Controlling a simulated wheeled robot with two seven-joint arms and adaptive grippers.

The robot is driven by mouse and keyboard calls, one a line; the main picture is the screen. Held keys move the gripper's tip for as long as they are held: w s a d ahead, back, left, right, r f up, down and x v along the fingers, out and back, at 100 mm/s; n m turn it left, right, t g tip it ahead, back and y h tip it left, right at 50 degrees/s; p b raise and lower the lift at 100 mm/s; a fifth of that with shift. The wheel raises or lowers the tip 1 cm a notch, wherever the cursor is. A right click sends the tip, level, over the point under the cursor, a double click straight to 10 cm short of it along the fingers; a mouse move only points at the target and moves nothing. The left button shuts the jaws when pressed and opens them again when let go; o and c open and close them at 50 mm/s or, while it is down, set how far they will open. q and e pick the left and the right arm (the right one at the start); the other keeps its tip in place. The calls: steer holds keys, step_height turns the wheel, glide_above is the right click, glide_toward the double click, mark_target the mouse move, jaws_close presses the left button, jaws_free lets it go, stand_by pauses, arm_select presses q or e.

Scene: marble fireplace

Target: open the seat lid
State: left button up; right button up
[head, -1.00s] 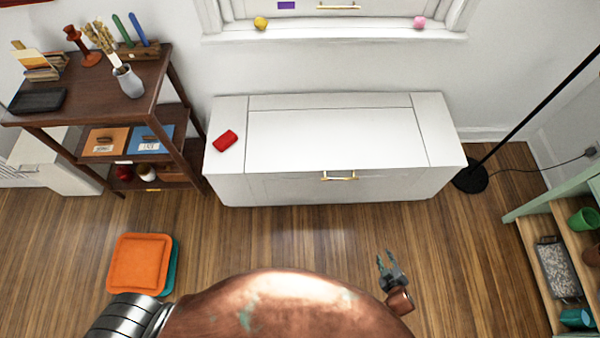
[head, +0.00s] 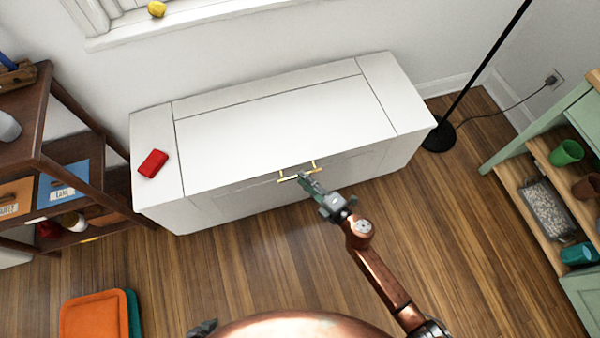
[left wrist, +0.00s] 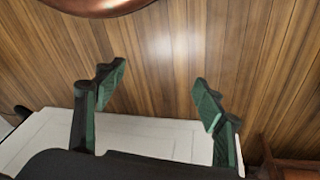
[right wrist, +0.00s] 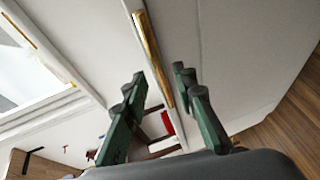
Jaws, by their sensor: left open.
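The white bench seat (head: 165,212) stands against the wall. Its lid (head: 270,115) is a panel in the top and lies flat and closed. A gold bar handle (head: 286,178) sits at the lid's front edge. My right gripper (head: 304,180) is at this handle. In the right wrist view the gold handle (right wrist: 150,48) runs ahead of and between the fingers of my right gripper (right wrist: 160,75), which are apart; contact cannot be told. My left gripper (left wrist: 160,82) is open and empty, with floor and part of the white bench (left wrist: 145,137) behind it.
A red object (head: 153,163) lies on the bench top's left end, beside the lid. A dark shelf (head: 60,165) stands left, a black lamp (head: 440,135) and green shelf (head: 535,140) right. Orange cushion (head: 93,316) lies on the floor. Floor before the bench is mostly clear.

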steer(key=x, duration=0.3)
steer(key=shift+b, duration=0.4)
arm_select(q)
steer(key=shift+w+d+f+t+h, duration=0.3)
steer(key=shift+w+d+f+t, duration=0.2)
steer(key=shift+w+d+f, duration=0.3)
steer(key=shift+w+a+f, duration=0.1)
arm_select(e)
steer(key=shift+c, duration=0.3)
jaws_close()
steer(key=shift+d, duration=0.15)
